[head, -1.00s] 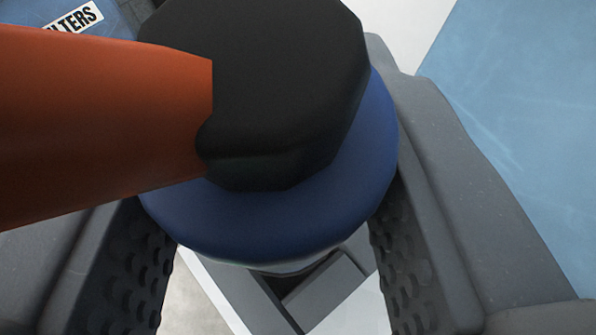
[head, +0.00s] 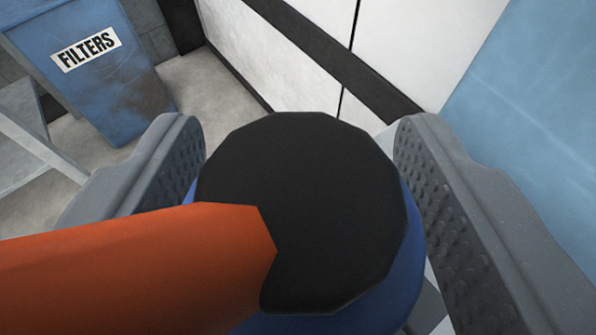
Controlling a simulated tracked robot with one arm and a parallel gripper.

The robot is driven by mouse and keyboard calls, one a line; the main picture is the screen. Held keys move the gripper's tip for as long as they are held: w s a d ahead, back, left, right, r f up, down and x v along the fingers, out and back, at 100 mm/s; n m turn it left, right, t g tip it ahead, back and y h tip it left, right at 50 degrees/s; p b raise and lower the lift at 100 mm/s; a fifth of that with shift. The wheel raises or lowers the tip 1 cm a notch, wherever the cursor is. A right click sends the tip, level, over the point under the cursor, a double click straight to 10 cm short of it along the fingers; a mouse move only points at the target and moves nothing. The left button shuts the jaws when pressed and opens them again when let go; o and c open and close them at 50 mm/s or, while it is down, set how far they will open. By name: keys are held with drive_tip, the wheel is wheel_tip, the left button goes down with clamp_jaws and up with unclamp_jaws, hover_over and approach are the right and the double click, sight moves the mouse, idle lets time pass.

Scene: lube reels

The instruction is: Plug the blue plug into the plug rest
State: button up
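The blue plug (head: 402,284) is in the lower middle of the head view, between the two fingers of my gripper (head: 300,135). A black cap (head: 310,200) covers most of its blue collar, and an orange hose or sleeve (head: 130,262) runs from the cap to the left edge. The grey fingers stand on both sides of the plug, and their tips show beyond the cap. The cap and hose hide where the fingers would touch the plug, so I cannot tell whether they grip it. The plug's underside is hidden. I cannot make out the plug rest.
A blue bin (head: 105,85) labelled FILTERS stands on the floor at the upper left. A grey metal frame (head: 30,145) is at the left edge. A white wall (head: 430,40) with dark strips is behind, and a light blue panel (head: 530,130) is at the right.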

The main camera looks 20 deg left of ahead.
drive_tip(key=shift+r, duration=0.1)
drive_tip(key=shift+s+d+r, duration=0.1)
drive_tip(key=shift+s, duration=0.1)
drive_tip(key=p+v, duration=0.1)
drive_tip(key=v, duration=1)
drive_tip(key=shift+s, duration=0.3)
drive_tip(key=shift+r, duration=0.1)
